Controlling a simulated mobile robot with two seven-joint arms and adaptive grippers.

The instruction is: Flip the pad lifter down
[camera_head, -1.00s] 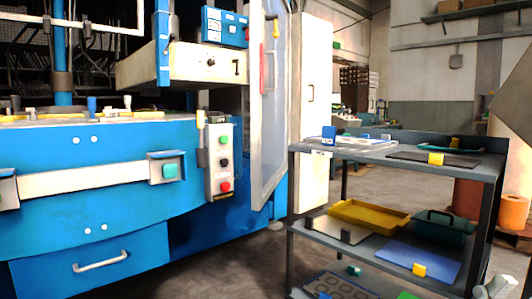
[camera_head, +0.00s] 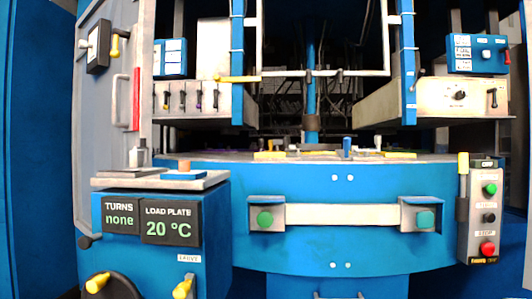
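The blue press fills the view. No part is readably marked as a pad lifter, so I cannot tell which one it is. Candidates are the row of small dark levers (camera_head: 183,100) on the left beige box, a single dark lever (camera_head: 492,97) on the right beige box, and a yellow-topped lever (camera_head: 463,172) standing upright beside the right button box. A yellow-tipped handle (camera_head: 114,44) is on a dark switch box at upper left. Neither of my grippers is in view.
A cabinet (camera_head: 215,250) at lower left has displays reading "TURNS none" and "LOAD PLATE 20 °C", with yellow-knobbed controls below. The press bed carries a white bar (camera_head: 342,215) between two green buttons. The button box (camera_head: 484,215) has green, black and red buttons. A white frame hangs above the bed.

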